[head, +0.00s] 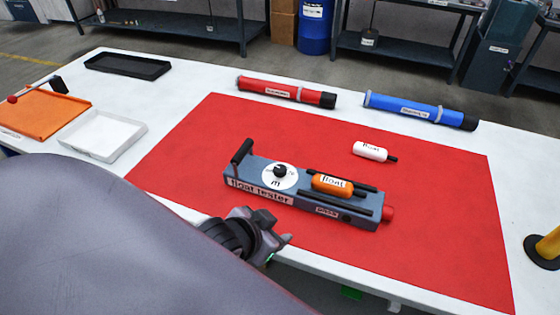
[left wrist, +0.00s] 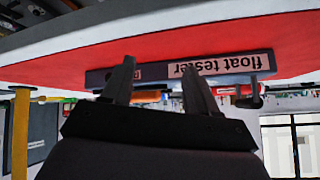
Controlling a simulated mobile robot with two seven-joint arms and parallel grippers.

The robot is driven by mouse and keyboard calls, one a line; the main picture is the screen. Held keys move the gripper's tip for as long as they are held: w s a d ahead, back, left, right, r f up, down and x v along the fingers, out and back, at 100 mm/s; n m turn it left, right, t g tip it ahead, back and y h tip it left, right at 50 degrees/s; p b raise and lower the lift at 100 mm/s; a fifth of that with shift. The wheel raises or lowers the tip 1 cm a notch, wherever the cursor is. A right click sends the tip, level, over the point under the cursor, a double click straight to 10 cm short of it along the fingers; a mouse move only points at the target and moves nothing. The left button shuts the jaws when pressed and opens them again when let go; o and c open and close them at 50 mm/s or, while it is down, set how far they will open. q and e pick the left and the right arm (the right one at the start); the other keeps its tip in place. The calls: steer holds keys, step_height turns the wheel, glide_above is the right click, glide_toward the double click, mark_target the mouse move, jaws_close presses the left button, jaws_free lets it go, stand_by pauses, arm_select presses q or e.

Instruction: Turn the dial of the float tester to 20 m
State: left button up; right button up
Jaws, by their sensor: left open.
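The float tester (head: 247,183) is a blue-grey box lying on the red mat (head: 420,240), with a black handle at its left end and a red knob at its right end. Its dial (head: 280,175) is a white disc with a black knob on top; the setting is too small to read. An orange float (head: 333,184) lies on its right part. My left gripper (head: 284,247) is open and empty in front of the tester, below the dial, apart from it. In the left wrist view, upside down, the open fingers (left wrist: 160,85) point toward the tester's labelled front side (left wrist: 220,65). My right gripper is not seen.
A white float (head: 370,151) lies on the mat behind the tester. A red tube (head: 285,91) and a blue tube (head: 420,110) lie along the back. Black, white and orange trays stand at left. A yellow post (head: 548,245) stands at the right edge.

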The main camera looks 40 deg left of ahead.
arm_select(q)
steer(key=w+d+r+m+t+h, duration=0.2)
steer(key=w+d+r+m+t, duration=0.15)
steer(key=w+r+t, duration=0.35)
steer(key=w+d+r+m+t+h, duration=0.25)
steer(key=w+d+r, duration=0.3)
steer(key=r, duration=0.35)
steer(key=s+d+r+m+g+h, duration=0.2)
steer(key=d+r+m+g+h, duration=0.15)
steer(key=d+m+h, duration=0.45)
steer(key=s+d+r+m+g+h, duration=0.1)
steer(key=d+r+m+g+h, duration=0.3)
steer(key=m+h, duration=0.4)
steer(key=m+g+y, duration=0.7)
steer(key=g+y, duration=0.4)
steer(key=y, duration=0.9)
glide_above(280, 168)
steer(key=f, duration=1.4)
steer(key=shift+d+f, duration=0.25)
steer(key=shift+a, duration=0.3)
steer(key=shift+f, duration=0.4)
step_height(280, 168, down, 6)
steer(key=shift+f+p, duration=0.1)
steer(key=shift+p, duration=0.45)
